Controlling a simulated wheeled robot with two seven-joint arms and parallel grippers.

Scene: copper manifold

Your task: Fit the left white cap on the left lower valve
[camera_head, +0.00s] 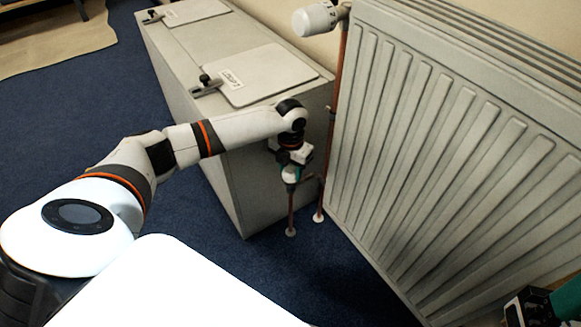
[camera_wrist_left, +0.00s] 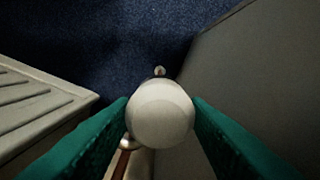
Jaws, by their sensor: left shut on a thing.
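My left gripper (camera_head: 291,172) is low between the grey cabinet and the radiator, with its green fingers shut on a white cap. In the left wrist view the cap (camera_wrist_left: 160,113) sits between both green fingers, its rounded white face filling the gap. In the head view the cap is small and partly covered by the gripper, right above a copper pipe (camera_head: 290,212). The left lower valve cannot be made out clearly behind the cap and gripper. I cannot tell whether the cap touches it. My right gripper (camera_head: 540,306) is only partly in view at the bottom right corner.
The ribbed radiator (camera_head: 430,140) stands close on the right. A white valve head (camera_head: 315,19) sits at its upper left corner. The grey cabinet (camera_head: 215,150) stands close on the left, with lids on top. Blue carpet (camera_head: 200,222) is clear in front.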

